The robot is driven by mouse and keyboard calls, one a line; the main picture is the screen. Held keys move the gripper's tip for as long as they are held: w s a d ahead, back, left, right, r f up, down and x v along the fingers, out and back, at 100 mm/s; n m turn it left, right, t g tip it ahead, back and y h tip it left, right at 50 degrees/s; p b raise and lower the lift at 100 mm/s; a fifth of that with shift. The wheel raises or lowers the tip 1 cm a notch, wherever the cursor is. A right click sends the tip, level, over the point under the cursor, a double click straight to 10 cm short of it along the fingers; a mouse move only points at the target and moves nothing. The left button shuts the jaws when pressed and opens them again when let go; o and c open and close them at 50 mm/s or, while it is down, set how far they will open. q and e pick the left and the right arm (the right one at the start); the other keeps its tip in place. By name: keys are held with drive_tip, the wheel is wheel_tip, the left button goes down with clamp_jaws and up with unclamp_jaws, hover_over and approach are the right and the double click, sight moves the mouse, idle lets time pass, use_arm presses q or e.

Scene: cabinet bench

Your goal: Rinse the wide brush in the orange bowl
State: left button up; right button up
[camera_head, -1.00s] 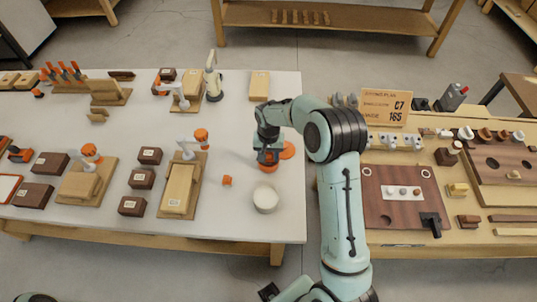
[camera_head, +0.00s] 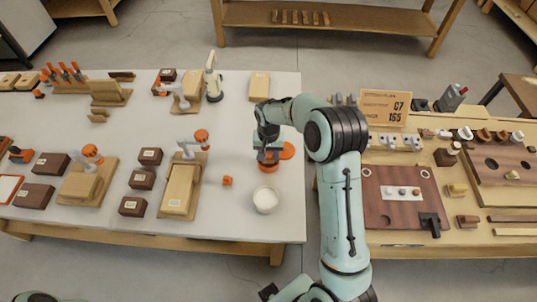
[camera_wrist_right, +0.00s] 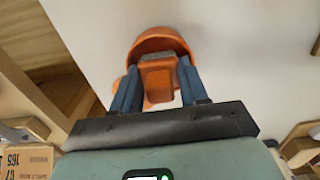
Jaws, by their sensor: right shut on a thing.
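My right gripper (camera_head: 268,150) is over the white table, shut on the orange wide brush (camera_head: 268,162). In the right wrist view the brush (camera_wrist_right: 158,80) sits between the two blue-grey fingers, with a grey band at its far end. In the right wrist view the curved bowl rim (camera_wrist_right: 160,38) shows behind the brush's end. I cannot tell whether the bristles touch the bowl. My left gripper is not in view.
The right bench (camera_head: 400,235) holds a sign and parts.

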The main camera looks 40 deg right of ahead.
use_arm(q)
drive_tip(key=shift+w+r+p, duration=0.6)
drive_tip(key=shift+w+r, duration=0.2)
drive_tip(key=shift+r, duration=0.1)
use_arm(e)
drive_tip(key=shift+r, duration=1.7)
drive_tip(key=shift+w+r+p, duration=0.1)
drive_tip(key=shift+r+p, duration=0.7)
drive_tip(key=shift+r, duration=1.2)
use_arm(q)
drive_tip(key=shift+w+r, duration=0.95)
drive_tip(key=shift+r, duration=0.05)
